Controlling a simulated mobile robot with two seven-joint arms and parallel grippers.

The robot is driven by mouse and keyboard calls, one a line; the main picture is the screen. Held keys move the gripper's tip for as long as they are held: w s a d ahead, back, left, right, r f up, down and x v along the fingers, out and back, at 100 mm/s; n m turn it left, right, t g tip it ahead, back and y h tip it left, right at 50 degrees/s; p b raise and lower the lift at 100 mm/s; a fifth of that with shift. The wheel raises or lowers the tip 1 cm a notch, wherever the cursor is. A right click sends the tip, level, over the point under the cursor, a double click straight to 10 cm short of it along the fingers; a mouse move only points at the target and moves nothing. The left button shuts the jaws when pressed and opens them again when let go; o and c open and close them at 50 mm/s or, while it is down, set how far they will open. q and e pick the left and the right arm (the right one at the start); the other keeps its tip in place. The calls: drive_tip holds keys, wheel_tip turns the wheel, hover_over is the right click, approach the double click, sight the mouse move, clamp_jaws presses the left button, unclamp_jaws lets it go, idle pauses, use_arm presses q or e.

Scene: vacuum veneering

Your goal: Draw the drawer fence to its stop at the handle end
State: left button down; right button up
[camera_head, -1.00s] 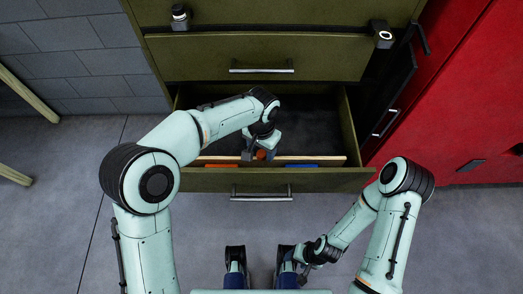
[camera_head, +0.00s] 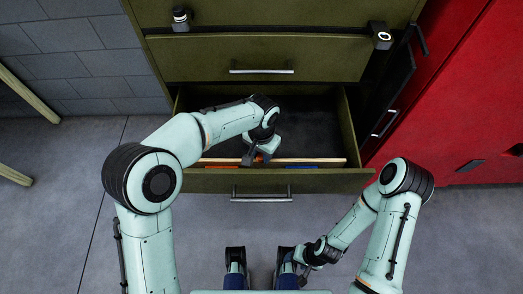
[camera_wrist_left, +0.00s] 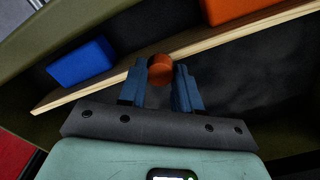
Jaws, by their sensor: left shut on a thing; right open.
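The drawer (camera_head: 347,130) is open. The fence (camera_head: 325,161) is a pale wooden strip across it near the front panel, with a narrow gap between them. An orange-brown round knob (camera_wrist_left: 160,68) stands on the fence. My left gripper (camera_head: 257,160) is shut on the knob; its blue fingers (camera_wrist_left: 161,85) flank it in the left wrist view. A blue block (camera_wrist_left: 82,62) and an orange block (camera_wrist_left: 240,8) lie in the gap on the handle side of the fence. My right gripper (camera_head: 303,267) is open and empty, low over the floor outside the drawer.
The drawer's bar handle (camera_head: 262,197) is on its front panel. Behind the fence the dark drawer floor (camera_head: 310,120) looks empty. A closed drawer with a handle (camera_head: 262,70) is above. A red cabinet (camera_head: 460,90) stands at the right.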

use_arm(q)
drive_tip(key=c, duration=0.8)
unclamp_jaws()
wheel_tip(320, 180, up, 13)
drive_tip(key=shift+r+p, duration=0.2)
drive_tip(key=shift+p, duration=0.9)
